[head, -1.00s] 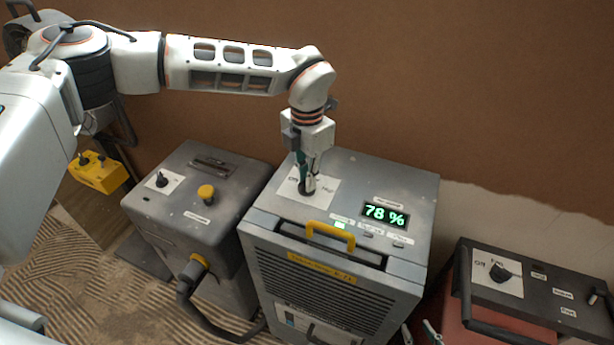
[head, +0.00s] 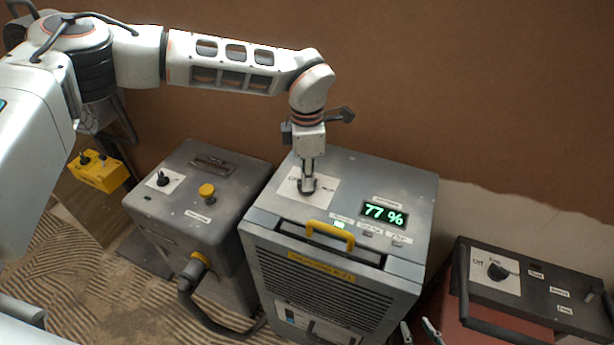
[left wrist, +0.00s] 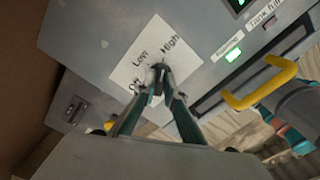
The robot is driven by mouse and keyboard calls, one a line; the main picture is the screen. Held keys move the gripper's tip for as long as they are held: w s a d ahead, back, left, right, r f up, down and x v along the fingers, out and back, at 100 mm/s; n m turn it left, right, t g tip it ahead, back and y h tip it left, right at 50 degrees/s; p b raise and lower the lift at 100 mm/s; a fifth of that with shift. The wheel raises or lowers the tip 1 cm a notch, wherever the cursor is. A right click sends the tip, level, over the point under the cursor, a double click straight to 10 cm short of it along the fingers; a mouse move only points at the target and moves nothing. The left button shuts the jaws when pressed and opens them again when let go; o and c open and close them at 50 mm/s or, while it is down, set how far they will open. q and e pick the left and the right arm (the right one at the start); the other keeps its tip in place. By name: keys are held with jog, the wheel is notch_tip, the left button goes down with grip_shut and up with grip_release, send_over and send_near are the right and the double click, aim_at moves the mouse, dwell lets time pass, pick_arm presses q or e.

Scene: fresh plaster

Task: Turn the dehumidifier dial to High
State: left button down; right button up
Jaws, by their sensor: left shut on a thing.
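The dehumidifier (head: 335,290) is the grey box in the middle, with a green 77 % display (head: 384,214) on top. Its dial (left wrist: 159,69) sits on a white label plate (left wrist: 130,72) marked Off, Low and High. My left gripper (left wrist: 158,75) is shut on the dial from above; it also shows in the head view (head: 307,186). The fingers hide most of the dial, so I cannot tell exactly which mark its pointer meets. My right gripper's fingertips (head: 419,331) show apart and empty at the bottom edge, right of the dehumidifier.
A yellow handle (head: 330,234) stands at the dehumidifier's front top edge. A grey machine (head: 175,225) with a hose is to the left. A black-topped red unit (head: 530,290) with its own dial is at the right. A brown wall (head: 450,100) is behind.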

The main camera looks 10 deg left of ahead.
dwell(0.4)
pick_arm(q)
jog(key=c, duration=2.1)
grip_release()
jog(key=shift+r, duration=0.25)
notch_tip(320, 180, up, 12)
jog(key=shift+f, duration=0.2)
